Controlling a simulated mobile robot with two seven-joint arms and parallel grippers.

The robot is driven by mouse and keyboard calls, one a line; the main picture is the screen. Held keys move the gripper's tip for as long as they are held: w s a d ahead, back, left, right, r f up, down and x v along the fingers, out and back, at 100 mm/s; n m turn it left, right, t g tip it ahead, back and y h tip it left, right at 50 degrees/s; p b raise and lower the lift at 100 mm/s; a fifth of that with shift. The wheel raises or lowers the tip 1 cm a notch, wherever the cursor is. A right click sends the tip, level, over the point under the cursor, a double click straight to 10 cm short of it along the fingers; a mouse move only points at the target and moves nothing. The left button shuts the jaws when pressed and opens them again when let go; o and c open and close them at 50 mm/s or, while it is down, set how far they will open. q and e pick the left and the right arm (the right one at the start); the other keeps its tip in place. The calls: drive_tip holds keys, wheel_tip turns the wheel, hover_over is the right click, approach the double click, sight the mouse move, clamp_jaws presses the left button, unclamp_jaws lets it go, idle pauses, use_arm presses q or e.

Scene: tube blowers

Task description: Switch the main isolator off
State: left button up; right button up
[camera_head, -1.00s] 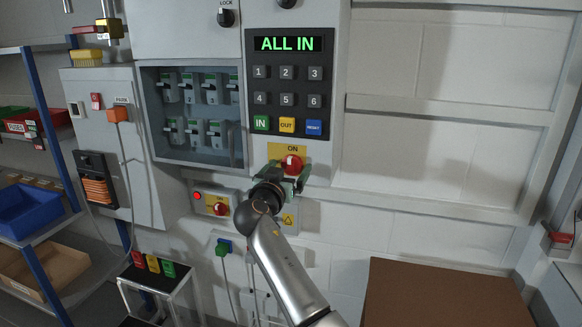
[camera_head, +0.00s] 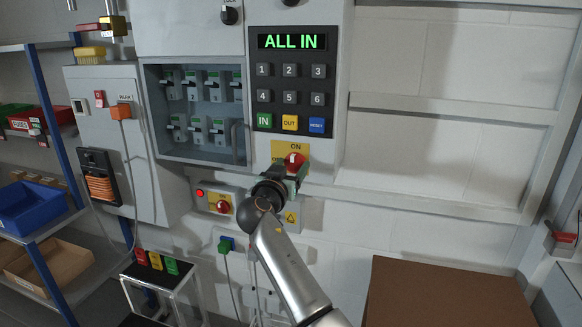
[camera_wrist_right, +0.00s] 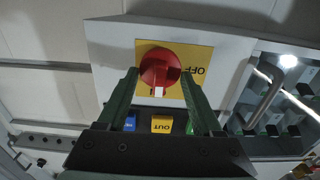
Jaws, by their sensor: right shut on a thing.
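The main isolator is a red rotary knob (camera_head: 293,159) on a yellow plate (camera_head: 276,150), below the keypad. The word ON stands above the knob and OFF is partly hidden at its left. My right gripper (camera_head: 286,176) is at the knob from below and in front. In the right wrist view, which is upside down, the green fingers stand on either side of the red knob (camera_wrist_right: 160,66), shut on it. The knob's white mark points toward the keypad side, that is, toward ON. My left gripper is not in view.
The keypad display (camera_head: 292,41) reads ALL IN. A glazed breaker cabinet (camera_head: 197,112) is to the left. A smaller box with a red knob (camera_head: 220,204) and a lit red lamp sits below left. A brown box (camera_head: 445,292) stands at the lower right.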

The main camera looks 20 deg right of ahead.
drive_tip(key=shift+n, duration=0.4)
drive_tip(key=shift+c, duration=0.2)
drive_tip(key=n, duration=0.7)
drive_tip(key=shift+w+a+r+n, duration=0.1)
drive_tip(key=shift+a+n, duration=0.05)
drive_tip(key=shift+n, duration=0.15)
drive_tip(key=n+p, duration=0.2)
drive_tip(key=n, duration=0.2)
drive_tip(key=shift+n, duration=0.3)
drive_tip(key=n+p, duration=0.1)
drive_tip(key=n, duration=0.1)
drive_tip(key=n+p, duration=0.1)
drive_tip(key=n, duration=0.1)
drive_tip(key=shift+a+f+n+p, duration=0.1)
drive_tip(key=shift+f+n+p, duration=0.1)
drive_tip(key=shift+n+p, duration=0.2)
drive_tip(key=o, duration=1.4)
drive_tip(key=shift+f, duration=0.1)
drive_tip(key=shift+c, duration=0.2)
drive_tip(key=shift+f, duration=0.1)
